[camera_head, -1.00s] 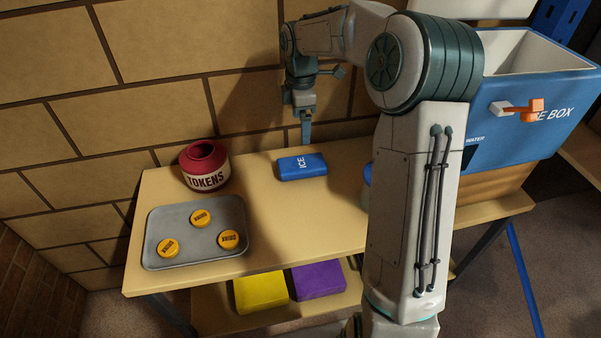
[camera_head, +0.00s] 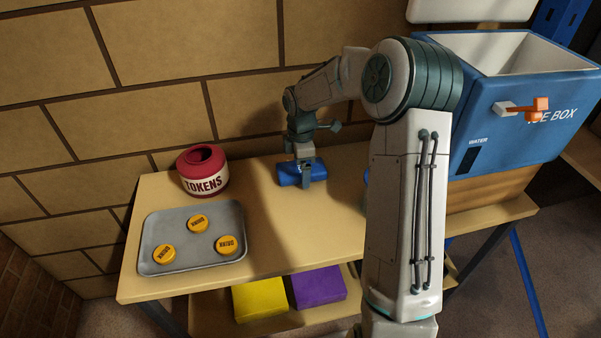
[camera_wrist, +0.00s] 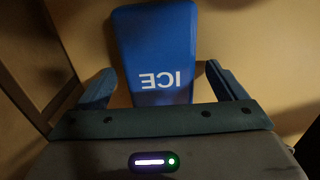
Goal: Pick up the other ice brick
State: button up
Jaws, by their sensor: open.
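A blue ice brick (camera_head: 289,174) with white "ICE" lettering lies flat on the wooden table near the wall. My gripper (camera_head: 306,178) is over it, pointing down, and hides part of it in the head view. In the wrist view the ice brick (camera_wrist: 157,55) lies ahead, with its lettered end between the two fingers of my gripper (camera_wrist: 160,88). The fingers are spread, one on each side of the brick, with a gap on both sides.
A red token pot (camera_head: 203,170) and a grey tray (camera_head: 163,226) with three yellow tokens are left on the table (camera_head: 290,232). The blue ice box (camera_head: 490,125) stands open at right. Yellow (camera_head: 260,295) and purple (camera_head: 318,286) items lie on the shelf below.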

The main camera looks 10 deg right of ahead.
jog(key=shift+f, duration=0.15)
jog(key=c, duration=1.3)
